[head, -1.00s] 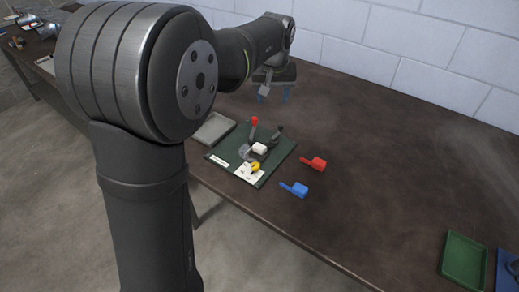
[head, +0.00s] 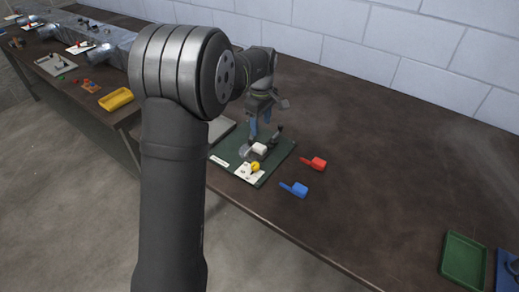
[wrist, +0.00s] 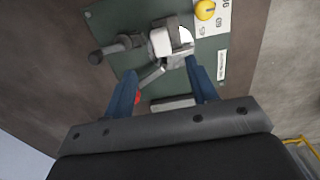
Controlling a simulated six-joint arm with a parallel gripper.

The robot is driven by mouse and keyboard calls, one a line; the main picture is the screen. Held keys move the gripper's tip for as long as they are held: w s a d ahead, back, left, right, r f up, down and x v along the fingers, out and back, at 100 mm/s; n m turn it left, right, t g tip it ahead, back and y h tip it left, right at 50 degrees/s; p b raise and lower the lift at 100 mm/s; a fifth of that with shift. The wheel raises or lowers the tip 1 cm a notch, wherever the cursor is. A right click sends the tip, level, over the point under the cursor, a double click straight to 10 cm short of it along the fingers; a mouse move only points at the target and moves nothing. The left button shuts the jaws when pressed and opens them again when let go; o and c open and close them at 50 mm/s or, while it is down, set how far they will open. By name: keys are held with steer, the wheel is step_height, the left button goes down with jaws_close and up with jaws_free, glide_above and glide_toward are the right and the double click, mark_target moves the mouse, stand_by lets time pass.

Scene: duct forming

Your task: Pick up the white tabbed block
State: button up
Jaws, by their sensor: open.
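The white tabbed block (head: 260,148) sits on a grey clamp fixture on a dark green board (head: 268,168). In the wrist view the white block (wrist: 161,42) lies ahead of the fingertips, with grey metal clamp parts around it. Its tab cannot be made out clearly. My gripper (head: 260,122) is above the back of the board, pointing down. In the wrist view its blue fingers (wrist: 160,72) are spread apart with nothing held between them. The block is beyond the tips, roughly centred between them.
A black-handled lever (wrist: 105,51) sticks out beside the block. A red lever tip (wrist: 138,97) shows by one finger. A yellow knob (head: 255,167) is at the board's front. Red (head: 314,163) and blue (head: 294,188) tabbed blocks lie to the right. A green tray (head: 464,262) stands far right.

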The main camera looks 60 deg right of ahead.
mark_target(261, 147)
step_height(261, 147, down, 10)
steer(key=shift+r, duration=0.15)
stand_by(0.3)
jaws_close()
steer(key=shift+r, duration=0.15)
